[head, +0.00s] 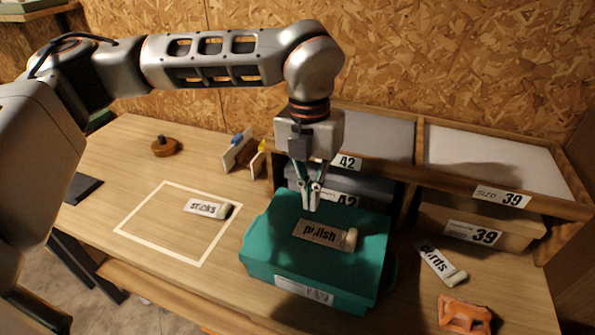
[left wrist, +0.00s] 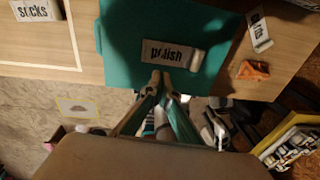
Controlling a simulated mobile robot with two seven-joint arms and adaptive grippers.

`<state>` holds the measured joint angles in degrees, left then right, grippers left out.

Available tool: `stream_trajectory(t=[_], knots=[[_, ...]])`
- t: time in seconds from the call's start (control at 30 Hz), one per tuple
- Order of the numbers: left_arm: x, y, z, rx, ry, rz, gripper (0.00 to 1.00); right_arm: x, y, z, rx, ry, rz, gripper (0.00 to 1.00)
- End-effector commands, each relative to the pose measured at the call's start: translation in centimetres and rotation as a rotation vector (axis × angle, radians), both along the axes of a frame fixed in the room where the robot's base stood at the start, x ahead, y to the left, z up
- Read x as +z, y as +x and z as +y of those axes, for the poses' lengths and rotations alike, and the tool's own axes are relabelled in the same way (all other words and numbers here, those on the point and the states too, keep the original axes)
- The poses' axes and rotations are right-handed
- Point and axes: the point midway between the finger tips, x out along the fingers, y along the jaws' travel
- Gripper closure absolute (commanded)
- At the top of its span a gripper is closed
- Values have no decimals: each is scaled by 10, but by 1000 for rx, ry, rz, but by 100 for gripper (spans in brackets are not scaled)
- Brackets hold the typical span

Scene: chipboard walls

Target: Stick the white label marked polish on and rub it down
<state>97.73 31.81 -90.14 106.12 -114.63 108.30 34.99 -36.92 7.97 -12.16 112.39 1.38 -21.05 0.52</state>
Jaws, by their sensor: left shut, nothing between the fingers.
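The white label marked polish (head: 321,235) lies on the teal box (head: 262,262), flat on its top face, with a pale curled or rolled end at its right. It also shows in the left wrist view (left wrist: 170,55). My left gripper (head: 312,207) points down over the box, just behind the label in the head view. Its fingers are shut with nothing between them; the tips also show in the left wrist view (left wrist: 160,78), close to the label's edge. I cannot tell whether they touch the box. My right gripper is not in view.
A label marked socks (head: 203,208) lies at a white taped outline (head: 128,233). Another label (head: 439,262) and an orange object (head: 465,315) lie right of the box. A wooden shelf (head: 420,165) with numbered bins stands behind. A round wooden stamp-like object (head: 165,147) sits at the back left.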

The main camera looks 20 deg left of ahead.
Motion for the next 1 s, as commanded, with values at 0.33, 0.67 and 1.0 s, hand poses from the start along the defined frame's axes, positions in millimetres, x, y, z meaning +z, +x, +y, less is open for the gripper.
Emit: stream_trajectory(t=[0.33,0.67,1.0], knots=[[2,11,20,51,62,-40,100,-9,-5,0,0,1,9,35],[-36,11,19,50,61,-36,100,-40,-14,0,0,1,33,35],[-50,11,19,49,60,-40,100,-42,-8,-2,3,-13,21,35]])
